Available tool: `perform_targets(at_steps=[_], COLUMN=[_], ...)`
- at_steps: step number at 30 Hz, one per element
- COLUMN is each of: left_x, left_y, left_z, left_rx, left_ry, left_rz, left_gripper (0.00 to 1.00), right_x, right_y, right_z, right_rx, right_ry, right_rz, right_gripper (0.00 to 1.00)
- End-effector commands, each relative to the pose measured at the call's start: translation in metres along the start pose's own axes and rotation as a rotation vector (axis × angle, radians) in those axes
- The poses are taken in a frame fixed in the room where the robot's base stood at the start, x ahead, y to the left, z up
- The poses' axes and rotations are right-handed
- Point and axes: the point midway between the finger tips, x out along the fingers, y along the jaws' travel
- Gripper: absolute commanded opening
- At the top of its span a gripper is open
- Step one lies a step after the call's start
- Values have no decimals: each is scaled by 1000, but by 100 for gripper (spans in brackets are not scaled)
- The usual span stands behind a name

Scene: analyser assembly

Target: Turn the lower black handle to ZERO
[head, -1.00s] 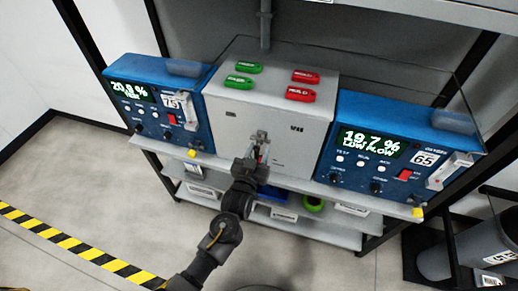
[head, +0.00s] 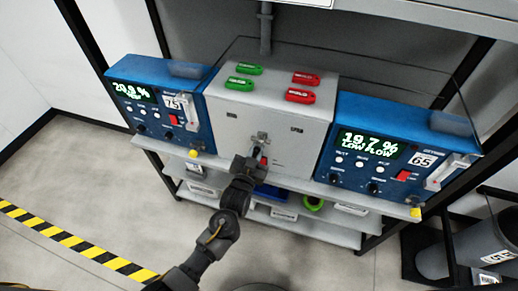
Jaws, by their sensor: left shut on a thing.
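The grey box (head: 292,136) stands in the middle of the shelf, between two blue analysers. My left gripper (head: 259,153) is at the lower middle of its front panel. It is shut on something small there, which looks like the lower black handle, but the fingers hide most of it. A small metallic fitting (head: 261,138) shows just above the fingers. I cannot read which mark the handle points to. My right gripper is not in view.
The left blue analyser (head: 150,122) reads 20.9 %. The right one (head: 345,172) reads 19.7 % LOW FLOW. Green tags (head: 240,83) and red tags (head: 300,96) lie on the box top. The shelf edge (head: 310,185) runs below; a grey cylinder (head: 470,247) is at right.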

Motion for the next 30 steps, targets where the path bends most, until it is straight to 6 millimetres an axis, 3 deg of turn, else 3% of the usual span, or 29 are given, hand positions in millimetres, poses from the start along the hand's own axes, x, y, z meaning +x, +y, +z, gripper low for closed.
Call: perform_targets(at_steps=[4,13,14,18,26,30], left_x=[0,0,0,0,0,-10], left_y=[-4,-4,-4,-4,-4,-4], left_z=[-2,0,0,0,0,2], left_rx=[115,127,127,126,125,125], left_ry=[0,0,0,0,0,-1], left_rz=[0,-1,-1,-1,-1,0], left_gripper=[0,0,18,36,36,36], right_x=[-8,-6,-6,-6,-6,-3], right_y=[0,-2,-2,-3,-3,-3], right_z=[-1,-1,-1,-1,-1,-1], right_rx=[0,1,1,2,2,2], right_ry=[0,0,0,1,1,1], right_rz=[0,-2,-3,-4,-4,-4], right_gripper=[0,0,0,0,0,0])
